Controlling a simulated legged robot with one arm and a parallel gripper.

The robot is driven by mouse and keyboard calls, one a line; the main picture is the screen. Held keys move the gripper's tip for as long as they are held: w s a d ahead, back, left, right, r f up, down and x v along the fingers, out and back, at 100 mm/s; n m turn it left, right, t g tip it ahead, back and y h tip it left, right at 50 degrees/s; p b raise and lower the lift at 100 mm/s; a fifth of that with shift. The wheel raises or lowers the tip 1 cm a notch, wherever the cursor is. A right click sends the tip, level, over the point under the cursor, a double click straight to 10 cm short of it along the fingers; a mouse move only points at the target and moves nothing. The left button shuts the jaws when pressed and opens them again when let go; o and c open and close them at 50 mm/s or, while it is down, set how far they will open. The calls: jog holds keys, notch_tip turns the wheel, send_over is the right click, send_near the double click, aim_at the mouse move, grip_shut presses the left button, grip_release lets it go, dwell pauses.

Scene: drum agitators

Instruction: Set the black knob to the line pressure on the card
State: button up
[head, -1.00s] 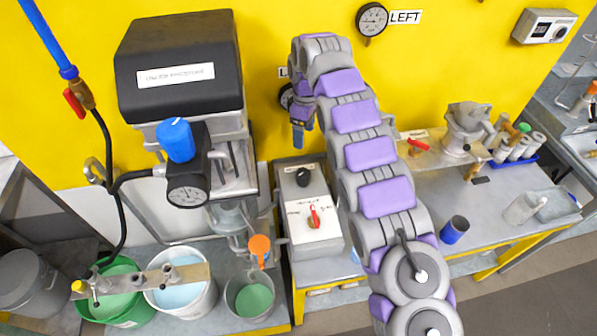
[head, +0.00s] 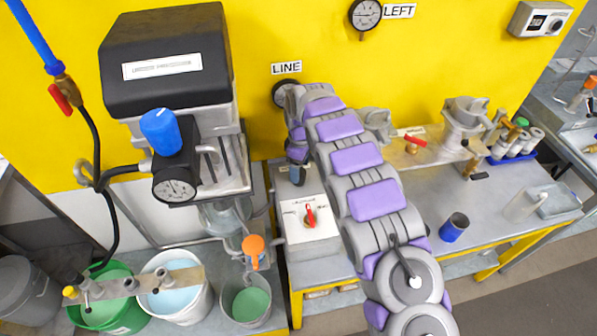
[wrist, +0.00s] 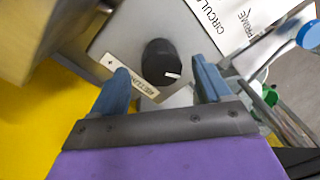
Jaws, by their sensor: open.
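The black knob (wrist: 161,62) is on a grey box face in the wrist view, with a white mark on its lower right edge. My gripper (wrist: 160,72) is open, its blue fingers on either side of the knob with gaps; whether they are down around it or still above it I cannot tell. In the head view my gripper (head: 297,172) is over the back of the grey control box (head: 312,238) and hides the knob. A LINE label (head: 286,68) is on the wall above a dark gauge (head: 283,90), partly hidden by my arm. I cannot identify a card with a readable pressure.
A red switch (head: 310,215) is on the box's white plate, in front of my gripper. A blue-capped regulator with a gauge (head: 175,186) is to the left. Buckets (head: 178,300) stand below. A LEFT gauge (head: 366,14) is on the yellow wall. A blue cup (head: 454,228) stands on the right bench.

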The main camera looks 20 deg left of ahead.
jog(key=shift+f, duration=0.8)
jog(key=shift+a+f, duration=0.15)
jog(key=c, duration=1)
